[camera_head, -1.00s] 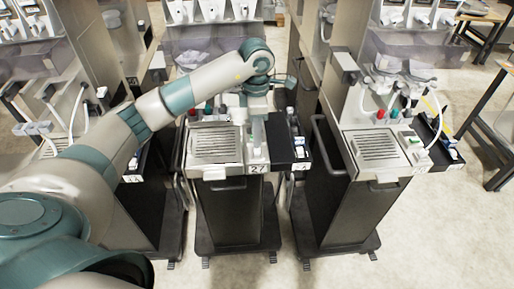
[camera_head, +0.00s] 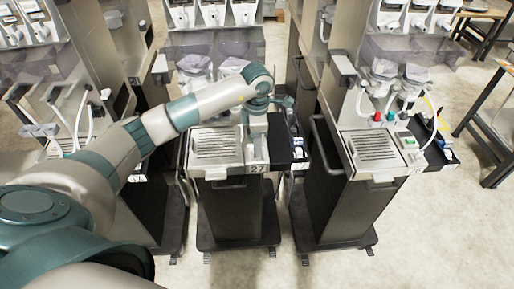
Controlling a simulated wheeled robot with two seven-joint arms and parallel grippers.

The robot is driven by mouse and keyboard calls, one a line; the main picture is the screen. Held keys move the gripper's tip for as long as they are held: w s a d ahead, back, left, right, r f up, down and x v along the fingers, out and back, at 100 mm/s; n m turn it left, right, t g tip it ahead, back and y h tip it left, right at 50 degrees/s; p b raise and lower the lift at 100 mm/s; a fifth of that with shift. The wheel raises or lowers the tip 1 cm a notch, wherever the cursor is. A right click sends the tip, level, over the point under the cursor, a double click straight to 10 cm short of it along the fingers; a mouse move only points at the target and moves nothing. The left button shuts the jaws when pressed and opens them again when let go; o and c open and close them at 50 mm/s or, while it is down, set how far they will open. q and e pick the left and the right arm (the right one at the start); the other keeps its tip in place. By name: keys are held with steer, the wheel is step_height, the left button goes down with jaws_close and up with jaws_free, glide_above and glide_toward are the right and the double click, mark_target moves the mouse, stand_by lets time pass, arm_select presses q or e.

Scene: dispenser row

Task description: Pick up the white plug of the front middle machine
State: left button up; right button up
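The front middle machine (camera_head: 216,146) is a dark cart with a slatted metal tray on top and the label 27 at its front. My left arm reaches across from the left, over the back of this machine. My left gripper (camera_head: 257,154) points down over the strip between the slatted tray and the black side tray. Its fingers are too small and too covered to tell whether they are open or hold anything. I cannot make out the white plug clearly; the gripper covers that strip. My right gripper is not in view.
The black side tray (camera_head: 283,152) with small bottles is close to the right of my gripper. Another machine (camera_head: 374,147) with hoses stands to the right, and one (camera_head: 62,148) to the left, partly behind my arm. Floor is free in front.

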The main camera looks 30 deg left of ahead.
arm_select(q)
steer(key=shift+f, duration=0.65)
jaws_close()
